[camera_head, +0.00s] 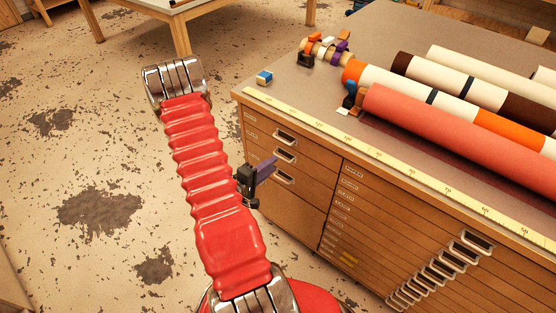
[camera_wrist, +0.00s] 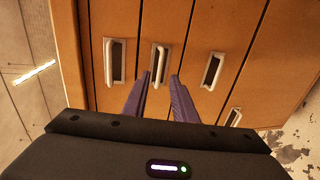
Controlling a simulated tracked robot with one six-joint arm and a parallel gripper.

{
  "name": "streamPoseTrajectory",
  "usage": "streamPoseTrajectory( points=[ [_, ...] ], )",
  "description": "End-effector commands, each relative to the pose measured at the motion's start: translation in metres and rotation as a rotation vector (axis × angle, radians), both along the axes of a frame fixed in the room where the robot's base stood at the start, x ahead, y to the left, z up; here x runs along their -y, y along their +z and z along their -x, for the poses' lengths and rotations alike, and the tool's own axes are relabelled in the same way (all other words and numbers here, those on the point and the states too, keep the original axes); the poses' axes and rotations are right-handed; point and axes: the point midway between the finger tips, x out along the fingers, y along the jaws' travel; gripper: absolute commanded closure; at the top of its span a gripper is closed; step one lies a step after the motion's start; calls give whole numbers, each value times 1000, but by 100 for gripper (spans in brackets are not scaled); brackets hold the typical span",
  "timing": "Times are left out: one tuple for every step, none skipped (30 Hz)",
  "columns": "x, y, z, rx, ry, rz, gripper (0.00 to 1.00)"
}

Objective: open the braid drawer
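The left column of the wooden cabinet has several drawers with metal pull handles, all looking flush. Their labels are too small to read, so I cannot tell which is the braid drawer. My gripper (camera_head: 272,162) is in front of these handles, its purple fingers pointing at the cabinet. In the wrist view, my gripper (camera_wrist: 160,77) is open. Its two fingers appear on either side of one handle (camera_wrist: 160,62); I cannot tell whether they touch it. A neighbouring handle (camera_wrist: 113,62) is to the left and another handle (camera_wrist: 212,70) to the right.
The cabinet top (camera_head: 300,85) carries a yellow measuring strip (camera_head: 375,155), a red roll (camera_head: 450,138), other rolls and small coloured items. More drawers with handles (camera_head: 430,275) fill the right part. Open floor (camera_head: 100,130) lies to the left. A wooden table (camera_head: 170,20) stands behind.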

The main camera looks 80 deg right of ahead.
Motion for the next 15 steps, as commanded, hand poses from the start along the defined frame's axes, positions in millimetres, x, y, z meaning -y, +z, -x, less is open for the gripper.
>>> streamPoseTrajectory(
  points=[
    [6,-2,4,0,-3,0,75],
    [9,-2,5,1,-2,0,75],
    [14,-3,7,1,-4,0,75],
    [17,-4,9,1,-3,1,75],
    [21,-5,10,1,-2,2,75],
    [25,-6,12,0,-3,1,75],
    [28,-6,13,0,-3,0,75],
    [31,-7,14,1,-2,0,75],
    [34,-8,15,1,-1,0,75],
    [36,-9,16,1,-2,0,75],
    [38,-9,17,1,-2,0,75],
    [40,-10,18,1,-1,0,75],
    [41,-10,18,0,-1,0,75],
    [42,-10,18,0,0,0,75],
    [43,-10,19,0,1,0,75]
  ],
)
